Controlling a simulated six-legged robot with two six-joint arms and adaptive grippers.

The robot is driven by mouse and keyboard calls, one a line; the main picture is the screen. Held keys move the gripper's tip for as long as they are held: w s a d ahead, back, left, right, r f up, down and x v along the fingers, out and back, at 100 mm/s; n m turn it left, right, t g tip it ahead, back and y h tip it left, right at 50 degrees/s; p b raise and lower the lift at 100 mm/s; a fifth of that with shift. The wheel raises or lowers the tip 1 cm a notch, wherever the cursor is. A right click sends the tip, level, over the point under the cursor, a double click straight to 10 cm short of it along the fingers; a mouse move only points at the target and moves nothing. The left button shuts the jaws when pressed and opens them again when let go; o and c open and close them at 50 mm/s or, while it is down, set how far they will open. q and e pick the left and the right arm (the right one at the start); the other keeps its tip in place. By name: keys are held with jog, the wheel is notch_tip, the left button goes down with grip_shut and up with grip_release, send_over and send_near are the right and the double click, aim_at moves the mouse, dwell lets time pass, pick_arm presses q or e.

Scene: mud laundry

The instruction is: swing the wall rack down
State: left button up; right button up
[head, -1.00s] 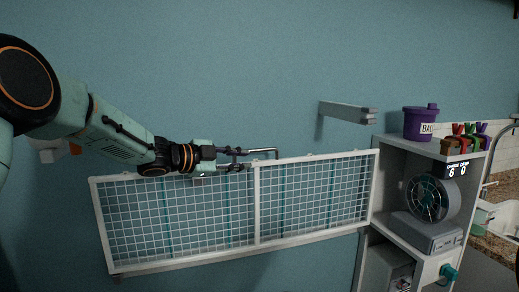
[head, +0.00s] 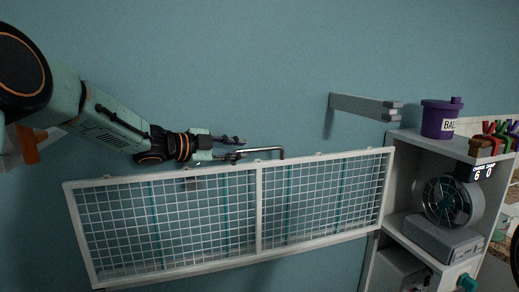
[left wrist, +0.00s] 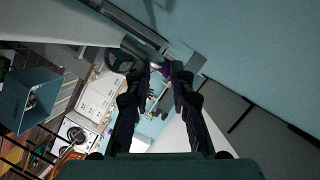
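The wall rack (head: 325,205) is a pale frame with white wire mesh and teal strips behind it, in the lower middle of the head view. A bent metal bar (head: 272,149) stands at its top edge near the middle. My left gripper (head: 243,148) is just above the top edge, at the left end of this bar. Its two fingers are apart, one above the other. The lower finger overlaps the bar's end; I cannot tell whether they touch. The fingers also show apart in the left wrist view (left wrist: 164,74). My right gripper is not in view.
A grey wall bracket (head: 362,106) juts out above the rack's right end. A shelf unit (head: 408,142) at the right holds a purple tub (head: 440,119) and a round fan-like drum (head: 450,202).

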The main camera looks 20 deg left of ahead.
aim_at(255, 149)
pick_arm(q)
jog(key=x, duration=0.3)
jog(key=p+x, duration=0.1)
jog(key=x, duration=0.2)
jog(key=shift+d, duration=0.55)
jog(key=shift+w+d+f, duration=0.1)
jog(key=shift+w+d, duration=0.05)
jog(key=shift+w, duration=0.25)
jog(key=shift+s+d, duration=0.1)
jog(key=shift+d, duration=0.15)
grip_shut()
